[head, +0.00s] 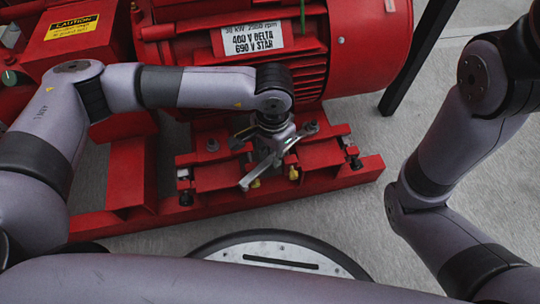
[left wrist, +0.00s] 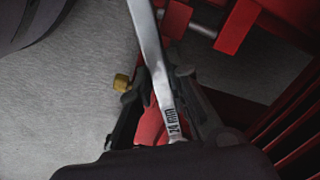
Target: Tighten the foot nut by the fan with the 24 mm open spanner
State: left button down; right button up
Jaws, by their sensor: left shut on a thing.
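The silver open spanner (head: 260,171) lies slantwise across the red motor foot area in the head view. In the left wrist view the spanner (left wrist: 152,50) runs up out of the picture and bears a "24" mark. My left gripper (head: 274,148) points down and is shut on the spanner, above the red base. The spanner's far end appears near the right-hand foot by the fan end of the red motor (head: 300,75). The foot nut there is not clear, and I cannot tell if the spanner is around it. My right gripper is out of the head view.
A black post (head: 418,55) stands at the right. Grey floor (head: 335,215) is clear in front.

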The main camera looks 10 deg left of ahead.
pick_arm(q)
jog(key=shift+w+d+b, duration=0.4)
jog(key=shift+w+d, duration=0.15)
jog(key=shift+w, duration=0.15)
jog(key=shift+s+d+n, duration=0.2)
jog(key=shift+d+n, duration=0.1)
dwell(0.6)
jog(key=shift+s+a, duration=0.1)
jog(key=shift+s+a, duration=0.55)
jog(key=shift+s, duration=0.25)
jog(key=shift+s+a, duration=0.5)
jog(key=shift+s, duration=0.3)
jog(key=shift+s+a, duration=0.55)
jog(key=shift+s, duration=0.25)
